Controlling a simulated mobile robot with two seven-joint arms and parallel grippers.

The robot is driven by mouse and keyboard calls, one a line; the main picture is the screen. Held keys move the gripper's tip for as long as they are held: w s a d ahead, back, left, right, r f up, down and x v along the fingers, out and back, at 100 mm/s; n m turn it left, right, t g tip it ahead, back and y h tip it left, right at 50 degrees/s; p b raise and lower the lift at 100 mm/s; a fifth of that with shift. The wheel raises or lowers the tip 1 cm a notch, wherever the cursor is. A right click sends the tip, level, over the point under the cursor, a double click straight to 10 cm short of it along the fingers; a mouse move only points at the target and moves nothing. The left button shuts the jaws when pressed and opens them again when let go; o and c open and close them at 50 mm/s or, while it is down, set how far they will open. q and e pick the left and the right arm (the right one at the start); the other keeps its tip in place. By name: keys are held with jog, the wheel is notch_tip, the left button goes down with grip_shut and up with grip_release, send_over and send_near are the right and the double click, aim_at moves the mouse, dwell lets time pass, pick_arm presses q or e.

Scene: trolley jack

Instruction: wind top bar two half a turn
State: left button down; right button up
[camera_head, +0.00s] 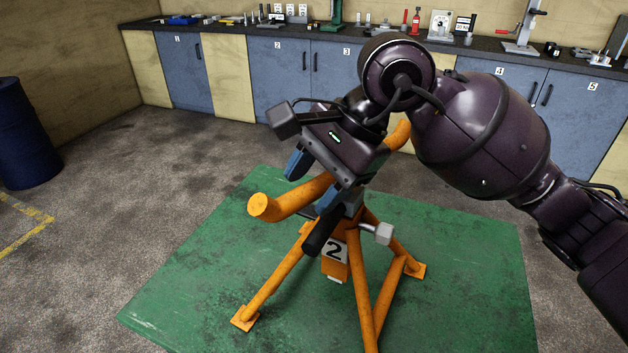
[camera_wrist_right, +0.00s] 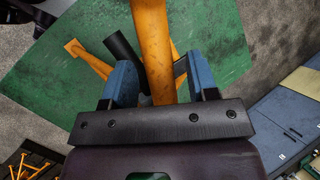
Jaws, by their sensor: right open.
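The orange jack stand marked 2 (camera_head: 355,262) stands upright on a green mat (camera_head: 210,268). Its thick curved orange top bar (camera_head: 292,200) crosses the top, with one end low at the left and the other passing behind my right gripper. My right gripper (camera_head: 312,182) is open at the bar, its blue fingers pointing down. In the right wrist view the fingers (camera_wrist_right: 160,78) lie on either side of the top bar (camera_wrist_right: 152,38); I cannot tell whether they touch it. A black handle (camera_head: 319,233) slants below. My left gripper is not in view.
A silver hex-headed bolt (camera_head: 380,233) sticks out at the stand's right. A workbench (camera_head: 345,33) with tools and numbered blue cabinets runs along the back. A dark blue drum (camera_head: 24,140) stands at the left. The floor between is clear.

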jog(key=shift+c, duration=0.7)
grip_shut()
jog(key=shift+a, duration=0.1)
